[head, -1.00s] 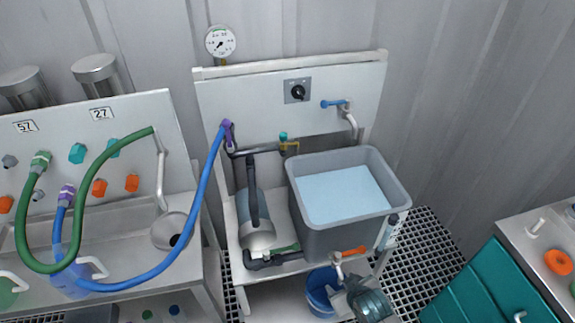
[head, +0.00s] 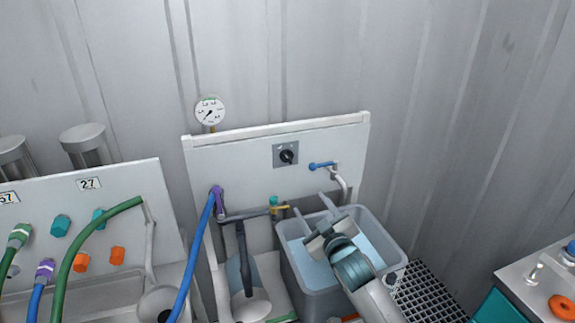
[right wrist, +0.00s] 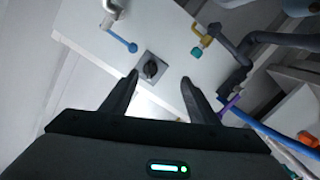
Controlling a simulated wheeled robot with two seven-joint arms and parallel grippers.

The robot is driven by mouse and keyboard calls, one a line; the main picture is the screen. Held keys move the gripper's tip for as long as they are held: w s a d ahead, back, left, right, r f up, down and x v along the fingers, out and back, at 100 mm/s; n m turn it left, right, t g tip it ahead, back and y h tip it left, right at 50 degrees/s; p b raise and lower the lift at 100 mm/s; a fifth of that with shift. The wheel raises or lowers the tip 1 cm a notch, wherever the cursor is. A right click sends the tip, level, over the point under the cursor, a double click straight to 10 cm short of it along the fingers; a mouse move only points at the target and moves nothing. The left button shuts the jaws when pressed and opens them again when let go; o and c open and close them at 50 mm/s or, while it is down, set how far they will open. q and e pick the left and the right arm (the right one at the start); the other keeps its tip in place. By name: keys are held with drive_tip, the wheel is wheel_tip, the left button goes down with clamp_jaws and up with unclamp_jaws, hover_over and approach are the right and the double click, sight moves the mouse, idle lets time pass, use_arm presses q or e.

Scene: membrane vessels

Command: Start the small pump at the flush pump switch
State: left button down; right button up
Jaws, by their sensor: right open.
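The flush pump switch is a black knob (head: 287,156) on a grey square plate, fixed to the white back panel (head: 235,160). The knob also shows in the right wrist view (right wrist: 151,69), just beyond and between the fingertips. My right gripper (head: 314,204) is open and empty, over the grey tank and below the switch in the head view. Its two dark fingers (right wrist: 160,80) are spread in the right wrist view and do not touch the knob. The small pump (head: 243,285) lies left of the tank, partly behind a dark pipe. My left gripper is not in view.
A blue-handled tap (head: 322,165) sticks out right of the switch. A yellow valve with a teal knob (head: 275,205) is below it. The grey tank (head: 400,250) holds water. A pressure gauge (head: 210,111) stands above the panel; a blue hose (head: 190,260) hangs left.

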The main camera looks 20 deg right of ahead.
wheel_tip(320, 180, up, 4)
drive_tip(key=w+t, duration=0.1)
drive_tip(key=w, duration=0.1)
drive_tip(key=p, duration=0.2)
approach(289, 160)
drive_tip(key=shift+w, duration=1.9)
drive_tip(key=w, duration=0.3)
drive_tip(key=shift+r+n+p, duration=0.1)
drive_tip(key=shift+n+p, duration=0.2)
drive_tip(key=shift+p, duration=0.1)
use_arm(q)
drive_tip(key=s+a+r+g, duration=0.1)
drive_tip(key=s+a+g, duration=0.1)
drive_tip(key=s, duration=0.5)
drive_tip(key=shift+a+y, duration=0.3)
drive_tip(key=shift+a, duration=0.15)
use_arm(e)
drive_tip(key=shift+w+a, duration=0.1)
drive_tip(key=shift+w, duration=0.75)
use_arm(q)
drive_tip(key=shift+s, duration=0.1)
use_arm(e)
drive_tip(key=c, duration=1)
